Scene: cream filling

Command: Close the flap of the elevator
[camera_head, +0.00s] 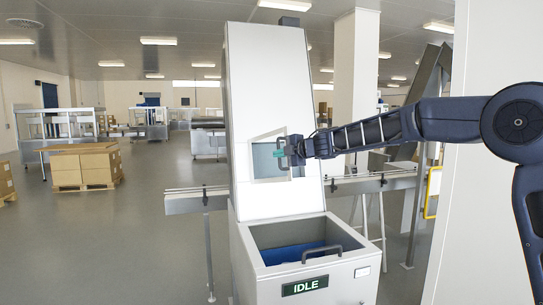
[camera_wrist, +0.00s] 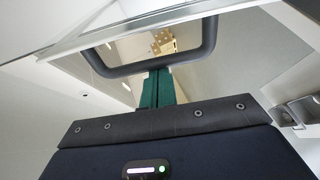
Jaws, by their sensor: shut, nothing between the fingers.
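The elevator (camera_head: 265,75) is a tall pale machine with a sloping front. Its small framed flap (camera_head: 253,160) sits partway up that front; its frame looks skewed to the opening, and I cannot tell exactly how far it stands open. In the wrist view the flap's dark loop handle (camera_wrist: 150,68) crosses the upper middle, with a clear pane behind it. My gripper (camera_head: 281,153) is at the right side of the flap. Its green fingers (camera_wrist: 157,88) are shut and empty, with their tips at the handle's bar; I cannot tell whether they touch it.
Below is an open hopper (camera_head: 247,238) with a blue inside, a dark handle (camera_head: 322,252) and an "IDLE" sign (camera_head: 305,286). A conveyor (camera_head: 195,201) passes behind the elevator. A white pillar (camera_head: 357,80) stands behind.

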